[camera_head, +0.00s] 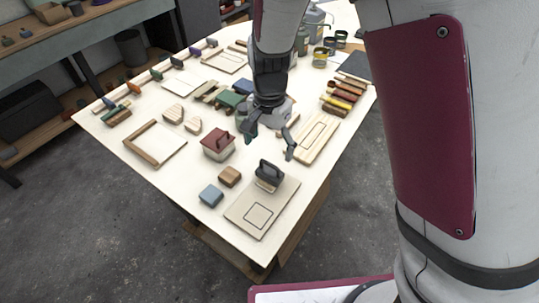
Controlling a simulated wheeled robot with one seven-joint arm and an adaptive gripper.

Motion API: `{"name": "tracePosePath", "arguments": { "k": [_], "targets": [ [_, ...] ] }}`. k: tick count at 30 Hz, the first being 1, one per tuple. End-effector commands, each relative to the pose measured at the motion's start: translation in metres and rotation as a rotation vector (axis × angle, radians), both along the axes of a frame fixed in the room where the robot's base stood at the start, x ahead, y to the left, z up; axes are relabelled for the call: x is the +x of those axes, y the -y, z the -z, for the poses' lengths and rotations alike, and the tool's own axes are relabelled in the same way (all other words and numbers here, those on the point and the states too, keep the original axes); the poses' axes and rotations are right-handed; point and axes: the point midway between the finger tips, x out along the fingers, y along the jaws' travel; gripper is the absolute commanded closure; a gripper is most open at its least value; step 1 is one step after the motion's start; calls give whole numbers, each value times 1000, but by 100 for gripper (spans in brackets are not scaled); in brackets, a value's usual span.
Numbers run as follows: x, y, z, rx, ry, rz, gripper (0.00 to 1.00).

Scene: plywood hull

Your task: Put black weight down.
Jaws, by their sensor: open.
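A black weight (269,171) with a handle-shaped top stands upright at the far end of a flat tan board (238,212) near the table's front corner. Its lower part looks tan. A dark square outline is drawn on the board, nearer to me than the weight. My gripper (271,146) is open and empty, pointing down, with its fingers spread just beyond and above the weight. The fingers do not appear to touch it.
A red handled block (218,146), a brown block (229,176) and a blue-grey block (211,195) stand to the left. A light routed board (316,138) lies to the right. Many small items crowd the table's far part.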

Motion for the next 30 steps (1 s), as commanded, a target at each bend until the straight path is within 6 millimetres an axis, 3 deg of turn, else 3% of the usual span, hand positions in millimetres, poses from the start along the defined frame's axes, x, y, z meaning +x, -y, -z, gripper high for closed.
{"name": "tracePosePath", "arguments": {
  "k": [3,11,14,20,24,30],
  "targets": [
    [1,0,-11,1,2,0,18],
    [0,2,-19,5,3,-3,18],
    [-3,8,-35,30,13,-24,18],
    [-22,39,-98,116,82,-136,18],
    [-45,66,-142,145,160,-242,18],
    [-87,104,-192,115,289,-392,18]
  ]
}}
